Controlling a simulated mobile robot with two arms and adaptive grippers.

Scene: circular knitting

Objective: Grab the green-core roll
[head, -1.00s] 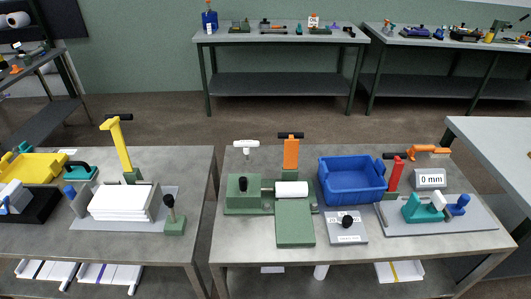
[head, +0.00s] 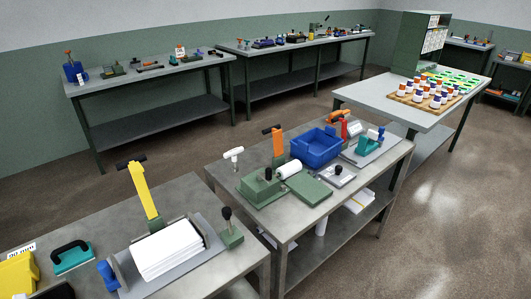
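Several small white rolls with blue or orange ends stand on a wooden tray (head: 417,101) on the right-hand table. They are too small for me to pick out a green core among them. A white roll (head: 289,169) lies across the green device on the middle table; its core colour cannot be made out. Neither of my grippers is in view.
The right-hand table (head: 362,92) also holds green pieces and a green cabinet (head: 416,45). The middle table carries a blue bin (head: 316,147) and an orange-handled lever (head: 278,143). A white stack (head: 166,249) sits on the near-left table. Floor at right is clear.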

